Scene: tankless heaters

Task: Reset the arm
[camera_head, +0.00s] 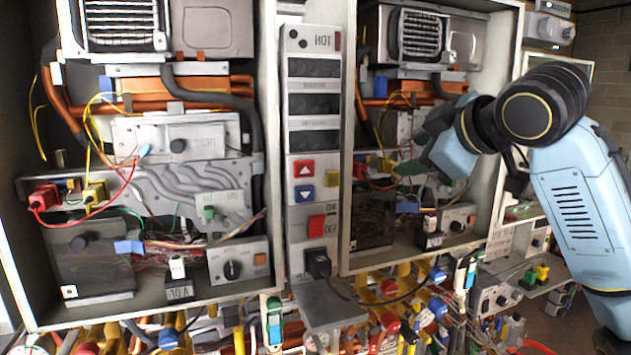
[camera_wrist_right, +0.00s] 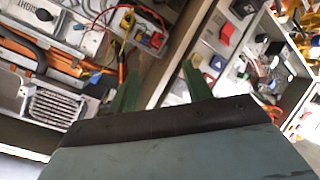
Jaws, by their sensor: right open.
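My right arm (camera_head: 575,190) comes in from the right side of the head view, with its forearm bent toward the right heater cabinet. My right gripper (camera_head: 412,153) is in front of the open right heater cabinet (camera_head: 507,110). In the right wrist view its two green fingers (camera_wrist_right: 162,86) stand apart with nothing between them. The fingers point toward the cabinets and the control panel. Whether they touch anything is not clear. My left arm and left gripper are not in view.
A left heater cabinet (camera_head: 271,130) stands open with pipes and wires. Between the cabinets is a control panel (camera_head: 300,165) with red and blue arrow buttons and a red switch (camera_head: 316,226). A black plug (camera_head: 318,263) with a cable sits below. Pipes and valves crowd the bottom.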

